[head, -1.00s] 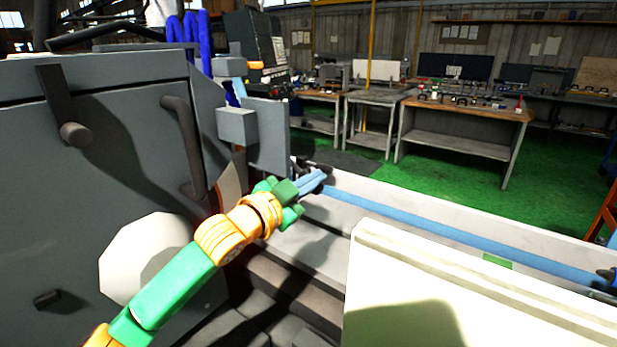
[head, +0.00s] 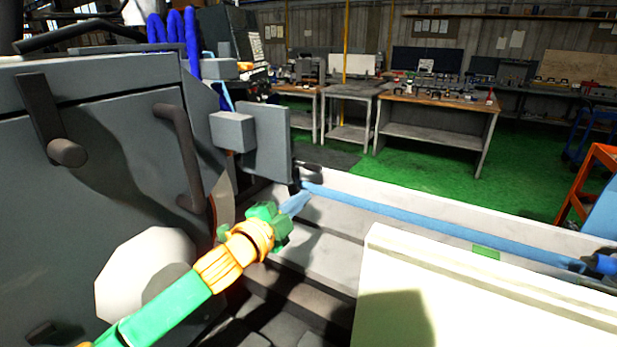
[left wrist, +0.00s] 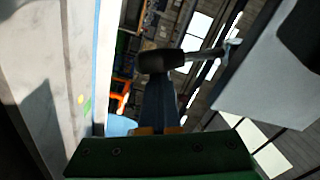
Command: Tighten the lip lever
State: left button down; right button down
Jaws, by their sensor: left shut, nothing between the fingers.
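My left gripper (head: 296,202) is shut and empty, its blue fingers reaching over the grinder bed beside the grey guard plate. A small dark part (head: 309,175), which looks like the lip lever, sits just beyond and above the fingertips at the near end of the blue rail. In the left wrist view a lever with a black knob (left wrist: 163,62) and thin metal rod lies just past the tips of my left gripper (left wrist: 160,95). The rod runs right toward a grey panel. I cannot tell whether the fingers touch the knob.
The grinder's grey housing (head: 90,160) fills the left, with a grinding wheel (head: 150,270) low down. A blue rail (head: 430,226) crosses to the right. A cream cover (head: 470,300) stands at front right. Workbenches (head: 435,105) stand behind on green floor.

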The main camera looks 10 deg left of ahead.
pick_arm(q)
jog(key=shift+w+a+f+m+p, duration=0.25)
jog(key=shift+a+m, duration=0.25)
jog(key=shift+m, duration=0.3)
jog(key=shift+w+a+f+m+p, duration=0.2)
jog(key=shift+a+f+m+p, duration=0.2)
jog(key=shift+m, duration=0.4)
jog(key=shift+w+a+f+m+p, duration=0.25)
jog(key=shift+a+m, duration=0.3)
jog(key=shift+m, duration=0.25)
jog(key=shift+a, duration=0.1)
